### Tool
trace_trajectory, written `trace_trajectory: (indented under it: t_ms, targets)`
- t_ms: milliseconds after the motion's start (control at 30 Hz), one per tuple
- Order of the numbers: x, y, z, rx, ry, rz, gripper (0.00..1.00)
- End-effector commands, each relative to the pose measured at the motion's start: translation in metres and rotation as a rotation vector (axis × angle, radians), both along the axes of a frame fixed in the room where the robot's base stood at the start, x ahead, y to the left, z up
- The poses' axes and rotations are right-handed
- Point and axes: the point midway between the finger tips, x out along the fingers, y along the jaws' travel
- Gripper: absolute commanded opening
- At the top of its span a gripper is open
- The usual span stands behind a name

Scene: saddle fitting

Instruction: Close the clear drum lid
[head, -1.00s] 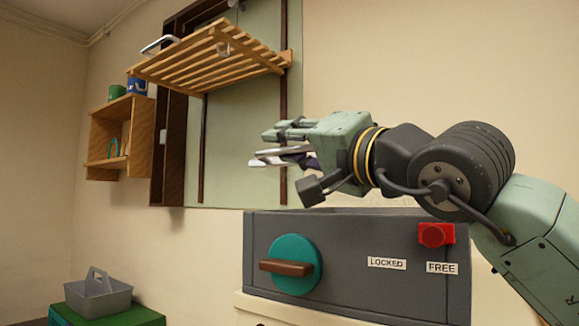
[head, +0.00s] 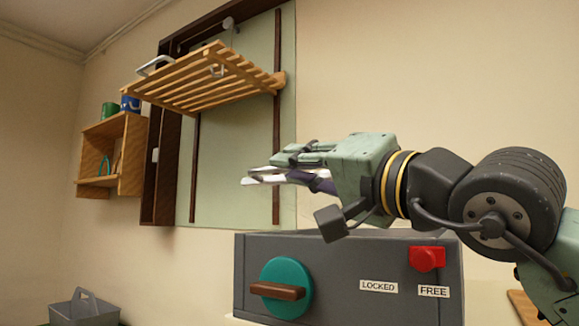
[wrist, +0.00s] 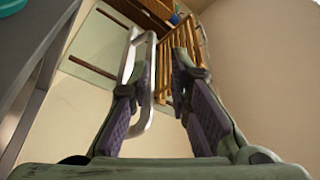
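My gripper (head: 300,165) is above the grey housing, pointing left. Its two fingers (wrist: 158,105) are apart in the wrist view. A pale metal loop handle (head: 268,178) shows at the fingertips; in the wrist view the handle (wrist: 150,90) has one bar in the gap between the fingers and its near end beside the left finger. I cannot tell whether they touch. No clear drum lid surface can be made out. The grey housing (head: 345,250) carries a teal dial with a brown grip (head: 278,290), and LOCKED and FREE labels.
A red button block (head: 426,258) is on the housing front. A slatted wooden rack (head: 205,80) and a small wooden shelf (head: 128,150) are on the wall at left. A grey caddy (head: 85,310) is low at left. Open air lies between the gripper and the wall.

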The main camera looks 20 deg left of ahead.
Motion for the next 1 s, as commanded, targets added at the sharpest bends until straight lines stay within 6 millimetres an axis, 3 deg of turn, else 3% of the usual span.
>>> trace_trajectory:
  t_ms: [1000]
  targets:
    - [-0.030,-0.063,-0.018,0.002,0.003,-0.004,0.18]
